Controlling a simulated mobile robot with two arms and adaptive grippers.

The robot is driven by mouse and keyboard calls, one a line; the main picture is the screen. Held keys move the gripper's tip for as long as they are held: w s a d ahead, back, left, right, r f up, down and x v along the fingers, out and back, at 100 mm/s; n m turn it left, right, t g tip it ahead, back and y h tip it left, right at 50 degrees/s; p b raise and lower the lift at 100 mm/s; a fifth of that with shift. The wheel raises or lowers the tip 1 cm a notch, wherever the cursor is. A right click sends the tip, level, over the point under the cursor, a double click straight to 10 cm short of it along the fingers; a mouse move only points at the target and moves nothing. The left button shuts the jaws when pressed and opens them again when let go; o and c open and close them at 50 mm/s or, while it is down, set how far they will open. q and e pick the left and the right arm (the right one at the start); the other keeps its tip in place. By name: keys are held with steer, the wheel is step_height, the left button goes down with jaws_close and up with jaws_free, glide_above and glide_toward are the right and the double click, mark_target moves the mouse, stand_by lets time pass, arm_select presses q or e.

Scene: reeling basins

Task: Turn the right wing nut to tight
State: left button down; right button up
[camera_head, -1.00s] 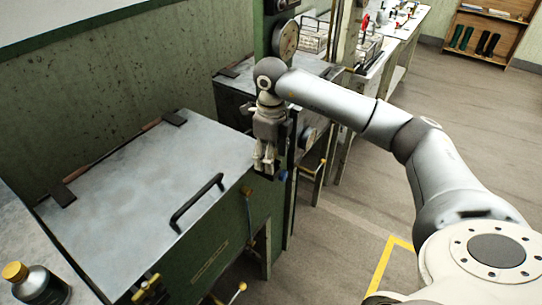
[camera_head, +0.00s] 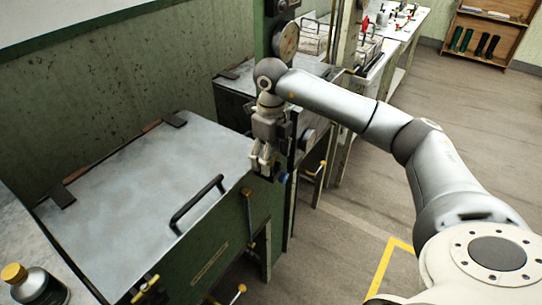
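A brass fitting (camera_head: 247,192) that looks like the right wing nut sits at the right front corner of the grey basin lid (camera_head: 150,190). A second brass wing nut (camera_head: 146,288) is at the lid's near front corner. My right gripper (camera_head: 262,170) points down just behind and to the right of the right fitting, apart from it in the picture. Its fingers look spread with nothing between them. Whether the fitting is tight or loose is too small to tell. My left gripper is not in view.
A black handle (camera_head: 197,203) stands up from the lid. A blue knob (camera_head: 283,177) is close to my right gripper. The floor at right is clear.

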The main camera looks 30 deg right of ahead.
steer(key=shift+o, duration=0.3)
steer(key=shift+r, duration=0.1)
step_height(320, 180, up, 12)
stand_by(0.4)
steer(key=shift+s+f, duration=0.1)
steer(key=shift+f, duration=0.1)
stand_by(0.3)
